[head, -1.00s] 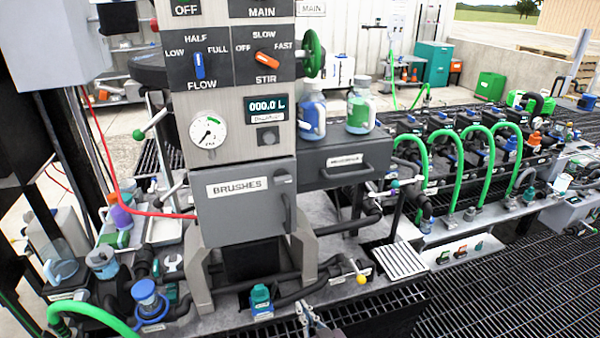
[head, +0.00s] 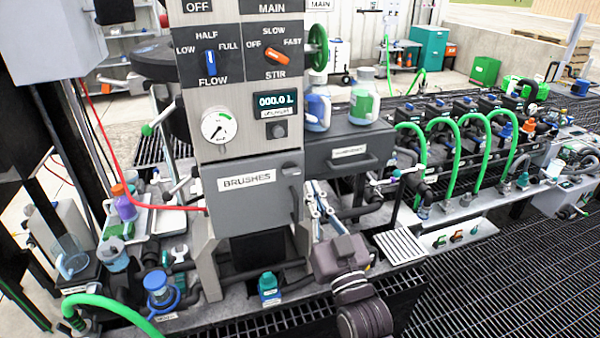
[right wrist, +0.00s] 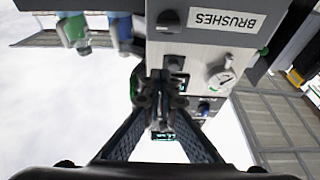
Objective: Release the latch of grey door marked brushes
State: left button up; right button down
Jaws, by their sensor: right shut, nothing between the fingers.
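The grey door marked BRUSHES (head: 250,205) is closed on the front of the panel column. A dark latch knob (head: 291,170) sits at its upper right corner; the handle below it is partly hidden by my gripper. My right gripper (head: 314,188) is shut and empty, with its fingers pointing up beside the door's right edge, to the right of and below the latch. In the right wrist view, the door (right wrist: 215,40) appears upside down, with the latch knob (right wrist: 168,21) beyond the closed fingertips (right wrist: 160,100). Contact cannot be made out. My left gripper is out of view.
A dark drawer (head: 345,158) right of the door carries two bottles. A red hose (head: 140,205) runs to the door's left side. A blue-capped container (head: 158,290) and a teal bottle (head: 269,288) stand below. Green hoses (head: 455,160) arch at the right.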

aim_at(294, 157)
jog(key=p+x, duration=0.1)
jog(key=x, duration=0.2)
jog(key=f+p+x, duration=0.1)
jog(key=x, duration=0.2)
jog(key=f+p+x, duration=0.1)
jog(key=x, duration=0.2)
jog(key=shift+w+a+p, duration=0.2)
jog(key=shift+w+p, duration=0.2)
jog(key=shift+w, duration=0.05)
jog(key=shift+f, duration=0.9)
jog(key=shift+d, duration=0.1)
